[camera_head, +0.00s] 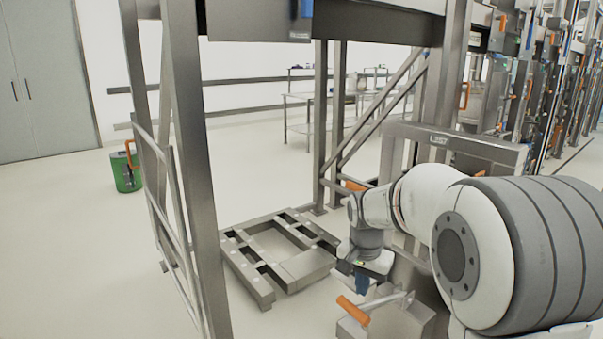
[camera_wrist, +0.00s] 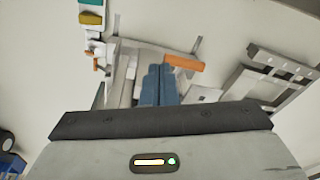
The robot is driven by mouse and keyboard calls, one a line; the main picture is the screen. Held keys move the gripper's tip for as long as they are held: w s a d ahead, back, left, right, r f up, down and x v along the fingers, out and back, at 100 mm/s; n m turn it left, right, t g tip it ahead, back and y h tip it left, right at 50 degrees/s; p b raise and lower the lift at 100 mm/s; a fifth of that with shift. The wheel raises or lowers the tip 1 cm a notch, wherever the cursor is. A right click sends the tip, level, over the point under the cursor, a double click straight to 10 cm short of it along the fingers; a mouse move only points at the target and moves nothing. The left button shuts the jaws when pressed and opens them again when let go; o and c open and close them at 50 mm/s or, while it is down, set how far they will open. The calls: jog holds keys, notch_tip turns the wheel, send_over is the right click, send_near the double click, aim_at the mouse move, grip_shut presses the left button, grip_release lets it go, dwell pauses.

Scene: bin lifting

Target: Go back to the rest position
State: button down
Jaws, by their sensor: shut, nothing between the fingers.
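My gripper (camera_head: 362,282) is low at the right of the head view, at the end of my white and grey arm. It points down above a grey metal part with an orange handle (camera_head: 352,310). In the wrist view its two blue fingers (camera_wrist: 159,85) are together with nothing between them. The orange handle also shows in the wrist view (camera_wrist: 184,63), just right of the fingertips. I cannot tell how far the fingertips are above the metal part. My arm hides part of the machine behind it.
A steel frame (camera_head: 190,150) stands close on the left. A low metal pallet-like base (camera_head: 240,270) lies on the floor within it. A green bin (camera_head: 126,172) stands at the far left. Metal racks (camera_head: 520,90) crowd the right.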

jog(key=s+r+n+p, duration=0.3)
jog(key=s+r, duration=0.3)
jog(key=s, duration=0.5)
jog(key=s+d+r+n+t+p, duration=0.1)
jog(key=s+r+n+p, duration=0.2)
jog(key=s, duration=0.9)
notch_tip(320, 180, up, 3)
jog(key=p, duration=0.3)
jog(key=shift+d+n+y, duration=0.2)
jog(key=shift+n+y, duration=0.1)
